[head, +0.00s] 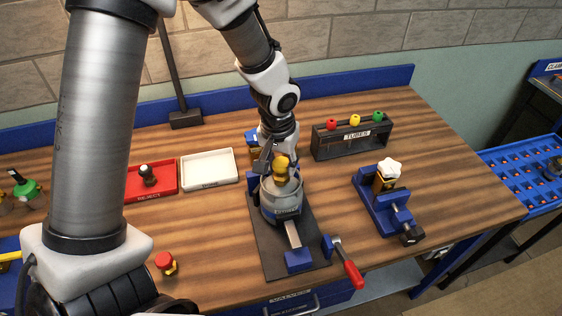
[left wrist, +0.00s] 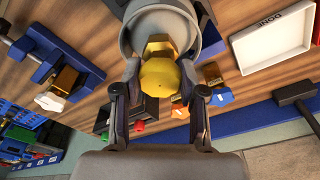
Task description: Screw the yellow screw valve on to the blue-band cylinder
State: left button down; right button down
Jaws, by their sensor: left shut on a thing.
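The yellow screw valve (head: 281,165) stands at the mouth of the grey blue-band cylinder (head: 285,214), which is held upright in a clamp on a dark base plate. My left gripper (head: 270,163) reaches down from behind and is shut on the valve. In the left wrist view, the two fingers of my left gripper (left wrist: 160,72) sit on either side of the yellow knob (left wrist: 160,80). The valve's brass nut (left wrist: 157,47) shows inside the cylinder's grey collar (left wrist: 208,42). Whether the thread has engaged is hidden. My right gripper is not in view.
A red tray (head: 134,196) and a white tray (head: 208,183) lie to the left. A black tube rack (head: 340,151) and a blue vise (head: 373,215) with a white-topped valve stand to the right. A red-handled clamp lever (head: 349,269) juts out at front. A red-topped valve (head: 165,260) is front left.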

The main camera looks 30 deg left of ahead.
aim_at(278, 167)
pick_arm(q)
jog(key=shift+f, duration=0.4)
jog(key=c, duration=0.6)
grip_release()
jog(key=shift+r, duration=0.1)
jog(key=r, duration=0.4)
jog(key=s+r, duration=0.1)
jog(key=r, duration=0.7)
jog(key=shift+s+d, duration=0.15)
jog(key=shift+s, duration=0.05)
jog(key=shift+f, duration=0.15)
